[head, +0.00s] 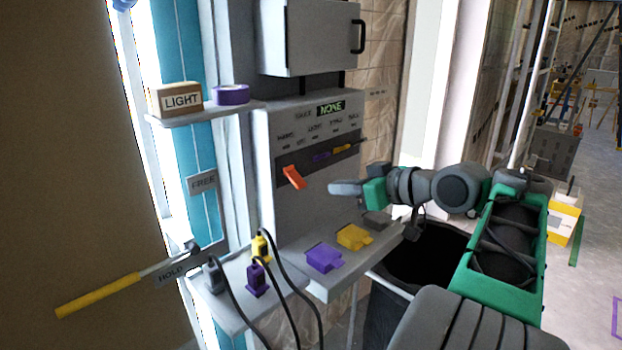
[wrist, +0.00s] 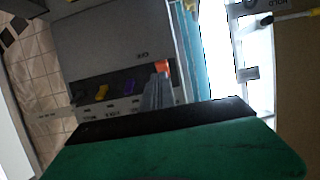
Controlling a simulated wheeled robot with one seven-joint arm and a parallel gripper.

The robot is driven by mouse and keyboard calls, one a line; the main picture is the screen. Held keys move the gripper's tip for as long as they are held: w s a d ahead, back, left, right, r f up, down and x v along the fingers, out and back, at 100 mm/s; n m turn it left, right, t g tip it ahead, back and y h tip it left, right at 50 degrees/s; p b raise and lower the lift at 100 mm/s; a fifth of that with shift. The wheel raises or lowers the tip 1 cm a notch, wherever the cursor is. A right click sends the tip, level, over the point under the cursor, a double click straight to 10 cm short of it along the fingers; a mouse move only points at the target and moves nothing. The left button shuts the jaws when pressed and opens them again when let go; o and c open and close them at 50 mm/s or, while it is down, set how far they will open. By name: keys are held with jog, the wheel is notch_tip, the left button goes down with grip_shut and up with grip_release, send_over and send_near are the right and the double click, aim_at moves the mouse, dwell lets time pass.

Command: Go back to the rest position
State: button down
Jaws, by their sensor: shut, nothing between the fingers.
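My gripper (head: 345,188) is shut and empty. In the head view it is held in the air in front of the grey panel (head: 325,205), to the right of the orange lever (head: 293,177). In the wrist view the shut fingers (wrist: 155,95) point at the panel and overlap the orange lever (wrist: 162,66) in the picture; I cannot tell the exact gap. The panel carries a small display reading NONE (head: 331,108), with purple (head: 321,157) and yellow (head: 343,148) levers in a dark slot.
A ledge below holds purple (head: 323,258) and yellow (head: 354,237) pieces. A lower left shelf holds corded plugs (head: 256,280). A LIGHT box (head: 176,99) and purple tape (head: 231,94) sit on the upper shelf. A yellow-handled rod (head: 100,295) juts out left. A black bin (head: 430,262) stands below my arm.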

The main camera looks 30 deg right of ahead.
jog(key=a+f+m+g+h+p, duration=0.1)
jog(key=a+f+g+p, duration=0.2)
jog(key=a+f, duration=0.35)
jog(key=a+f+m+g+h+p, duration=0.1)
jog(key=a+f+g+p, duration=0.15)
jog(key=a, duration=0.65)
jog(key=s+a+f+m+g+h+p, duration=0.1)
jog(key=s+a+f+g+h+p, duration=0.1)
jog(key=s+f, duration=0.6)
jog(key=s+a+g+p, duration=0.1)
jog(key=s+a+g, duration=0.1)
jog(key=s, duration=0.4)
jog(key=shift+s+a+f+m, duration=0.15)
jog(key=shift+a+m, duration=0.05)
jog(key=shift+m, duration=0.1)
jog(key=c, duration=2.1)
grip_release()
